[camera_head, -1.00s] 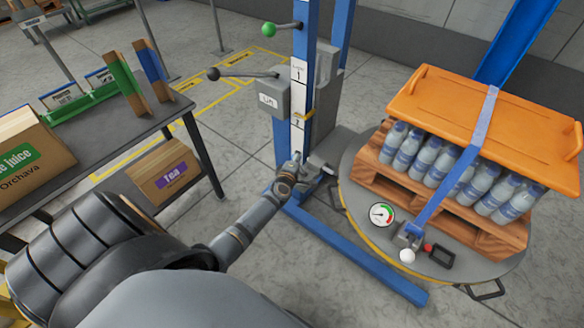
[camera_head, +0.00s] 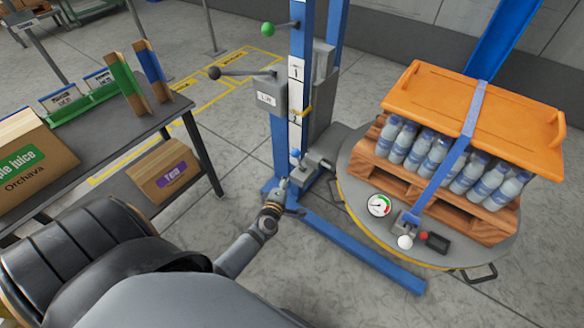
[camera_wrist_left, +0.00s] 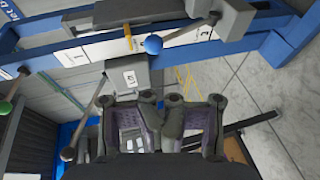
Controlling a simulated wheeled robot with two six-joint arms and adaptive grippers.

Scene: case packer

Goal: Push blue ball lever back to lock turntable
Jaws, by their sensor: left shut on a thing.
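The blue ball (camera_head: 295,154) sits on a short lever at the base of the blue mast, beside the turntable (camera_head: 352,170). In the left wrist view the blue ball (camera_wrist_left: 153,44) is beyond the fingertips, with its rod running to the upper right. My left gripper (camera_head: 283,186) is just below and left of the ball, apart from it in the head view. In the wrist view the left gripper (camera_wrist_left: 165,106) has its fingertips drawn together; what lies between them cannot be made out. My right gripper is not in view.
The turntable carries a pallet (camera_head: 480,222) of bottles under an orange cover (camera_head: 475,115), strapped down. A green ball lever (camera_head: 268,29) and a black ball lever (camera_head: 214,73) stick out from the mast. A table (camera_head: 175,105) with boxes stands left.

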